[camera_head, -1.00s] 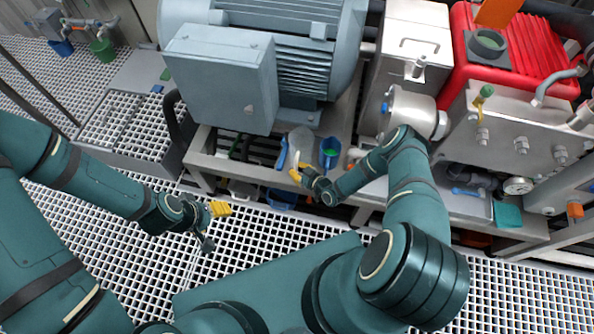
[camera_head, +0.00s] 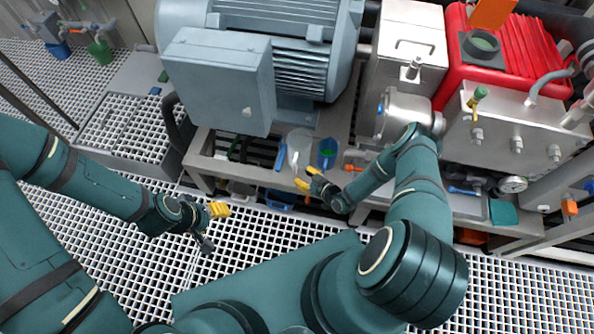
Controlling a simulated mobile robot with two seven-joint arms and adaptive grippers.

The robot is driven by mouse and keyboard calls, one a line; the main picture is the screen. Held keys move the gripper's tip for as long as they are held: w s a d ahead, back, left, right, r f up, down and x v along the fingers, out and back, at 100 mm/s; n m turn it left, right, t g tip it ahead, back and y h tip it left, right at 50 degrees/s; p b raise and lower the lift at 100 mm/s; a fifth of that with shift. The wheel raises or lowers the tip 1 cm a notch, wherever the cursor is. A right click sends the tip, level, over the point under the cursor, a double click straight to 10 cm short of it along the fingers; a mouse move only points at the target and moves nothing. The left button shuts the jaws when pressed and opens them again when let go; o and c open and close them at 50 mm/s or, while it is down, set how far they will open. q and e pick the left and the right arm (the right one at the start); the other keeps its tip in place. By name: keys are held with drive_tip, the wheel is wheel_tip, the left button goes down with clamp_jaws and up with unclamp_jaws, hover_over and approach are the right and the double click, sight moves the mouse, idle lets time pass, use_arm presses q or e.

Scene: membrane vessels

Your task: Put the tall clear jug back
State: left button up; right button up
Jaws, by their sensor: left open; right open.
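The tall clear jug (camera_head: 299,143) stands on the metal ledge in front of the large motor. It is pale and see-through, so its outline is faint. My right gripper (camera_head: 308,178), with yellow fingertips, is open just in front of the jug, on the near side. I cannot tell whether a fingertip touches the jug. My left gripper (camera_head: 215,226) is open and empty over the floor grating, well to the left of the jug.
A blue jug (camera_head: 328,152) stands right of the clear jug, and a blue object (camera_head: 280,156) lies left of it. The grey motor (camera_head: 218,85) rises behind. A red machine (camera_head: 525,60) is at right. Blue and green buckets (camera_head: 100,50) are far left.

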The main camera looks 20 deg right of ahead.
drive_tip(key=p+v, duration=0.1)
drive_tip(key=v, duration=0.5)
drive_tip(key=w+a+r+m+g, duration=0.3)
drive_tip(key=a+r+g, duration=0.25)
drive_tip(key=r, duration=0.45)
drive_tip(key=s+a+r+m+g+h, duration=0.1)
drive_tip(key=s+a+r+g, duration=0.1)
drive_tip(key=s+a+r, duration=0.2)
drive_tip(key=s+a+r+m+g, duration=0.2)
drive_tip(key=s+a+r+g, duration=0.1)
drive_tip(key=s+r, duration=0.4)
wheel_tip(320, 180, up, 3)
drive_tip(key=shift+s+a+f+m+h, duration=0.1)
drive_tip(key=shift+s+a+m+h, duration=0.25)
drive_tip(key=shift+a, duration=0.4)
